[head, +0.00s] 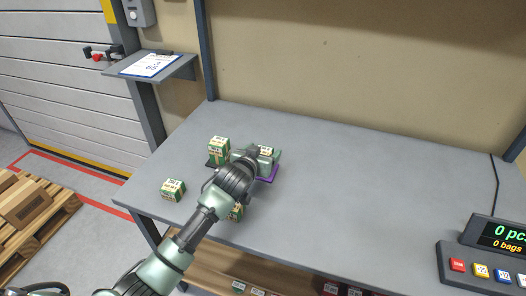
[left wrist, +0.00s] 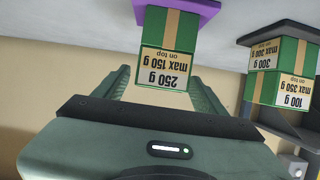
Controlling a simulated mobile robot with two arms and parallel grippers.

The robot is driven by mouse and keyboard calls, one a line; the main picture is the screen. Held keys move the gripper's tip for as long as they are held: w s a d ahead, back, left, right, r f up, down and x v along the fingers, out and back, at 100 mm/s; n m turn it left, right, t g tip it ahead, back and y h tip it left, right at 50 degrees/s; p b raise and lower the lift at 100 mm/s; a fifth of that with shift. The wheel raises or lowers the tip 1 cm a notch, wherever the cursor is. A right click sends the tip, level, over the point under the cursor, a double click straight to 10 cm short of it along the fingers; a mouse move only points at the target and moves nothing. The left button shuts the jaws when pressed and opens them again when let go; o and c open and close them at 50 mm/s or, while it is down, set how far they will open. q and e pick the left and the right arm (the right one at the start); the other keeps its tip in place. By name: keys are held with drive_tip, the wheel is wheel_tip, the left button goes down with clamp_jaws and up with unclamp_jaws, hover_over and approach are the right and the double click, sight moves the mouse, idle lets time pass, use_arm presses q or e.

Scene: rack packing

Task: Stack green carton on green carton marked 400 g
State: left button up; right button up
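My left gripper (head: 262,157) is over a purple mat (head: 268,175), its fingers open around the top of a green carton (head: 266,151). The left wrist view shows this carton (left wrist: 165,60) upside down, marked 250 g, max 150 g on top, with the purple mat (left wrist: 205,10) beyond it. Whether the fingers (left wrist: 163,80) touch it is hard to tell. A stack of two green cartons (head: 219,150) stands left of the gripper; its upper carton (left wrist: 291,95) reads 100 g, max 350 g. Another carton (head: 173,190) sits at the front left, and one (head: 236,212) is partly hidden by my arm. No 400 g mark is readable.
The grey table (head: 350,190) is clear in the middle and right. A counter display with buttons (head: 490,258) stands at the front right. A small shelf with a clipboard (head: 148,66) is at the back left. More items lie on a shelf below the table.

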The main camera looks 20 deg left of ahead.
use_arm(q)
drive_tip(key=shift+r, duration=0.25)
drive_tip(key=v, duration=1.2)
drive_tip(key=shift+a, duration=0.1)
